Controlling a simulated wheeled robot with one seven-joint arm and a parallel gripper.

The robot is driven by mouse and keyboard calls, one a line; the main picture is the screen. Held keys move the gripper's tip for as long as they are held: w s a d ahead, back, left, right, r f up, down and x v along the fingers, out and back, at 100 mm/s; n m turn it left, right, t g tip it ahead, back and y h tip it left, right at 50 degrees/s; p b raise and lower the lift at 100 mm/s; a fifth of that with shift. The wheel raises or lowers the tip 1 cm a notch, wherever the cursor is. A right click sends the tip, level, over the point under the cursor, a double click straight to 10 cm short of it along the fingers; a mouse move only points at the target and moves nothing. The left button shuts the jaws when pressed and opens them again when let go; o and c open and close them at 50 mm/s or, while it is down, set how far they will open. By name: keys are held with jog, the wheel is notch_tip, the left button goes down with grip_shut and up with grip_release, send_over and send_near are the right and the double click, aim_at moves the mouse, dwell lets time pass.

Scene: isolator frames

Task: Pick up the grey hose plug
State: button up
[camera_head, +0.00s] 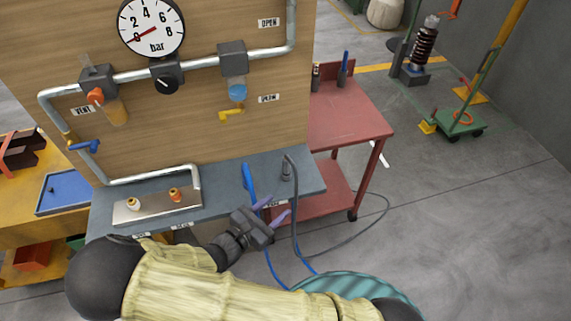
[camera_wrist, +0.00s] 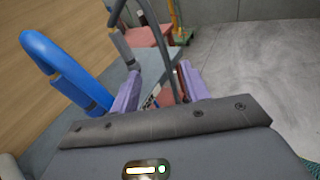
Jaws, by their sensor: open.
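The grey hose plug (camera_head: 286,172) stands upright near the right end of the grey-blue shelf (camera_head: 222,174). Its grey hose loops over from the top and hangs down past the shelf's front edge. In the wrist view the grey plug (camera_wrist: 122,46) shows beyond my left fingertip. My gripper (camera_head: 275,208) is open, with its purple fingers in front of the shelf and the plug beyond them. In the wrist view my gripper (camera_wrist: 160,72) has the grey hose crossing the gap between its fingers; I cannot tell whether they touch.
A blue hose (camera_head: 249,178) with its plug stands left of the grey one; it looms close at left in the wrist view (camera_wrist: 45,55). Behind is a wooden panel (camera_head: 205,105) with pipes and a gauge. A red cart (camera_head: 345,120) stands to the right, with open floor beyond.

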jog(key=a+n+t+y, duration=0.3)
jog(key=a+n+t, duration=0.1)
jog(key=a, duration=0.1)
jog(key=p, duration=0.3)
send_near(285, 168)
jog(key=shift+m+h, duration=0.3)
jog(key=shift+h, duration=0.1)
jog(key=x, duration=0.6)
jog(key=shift+w+a+f, duration=0.1)
jog(key=shift+a+f, duration=0.05)
jog(key=shift+f, duration=0.1)
jog(key=p+x, duration=0.2)
jog(key=x, duration=0.2)
jog(key=shift+w+r, duration=0.1)
jog(key=shift+w, duration=0.05)
jog(key=shift+w+d, duration=0.25)
jog(key=shift+w, duration=0.2)
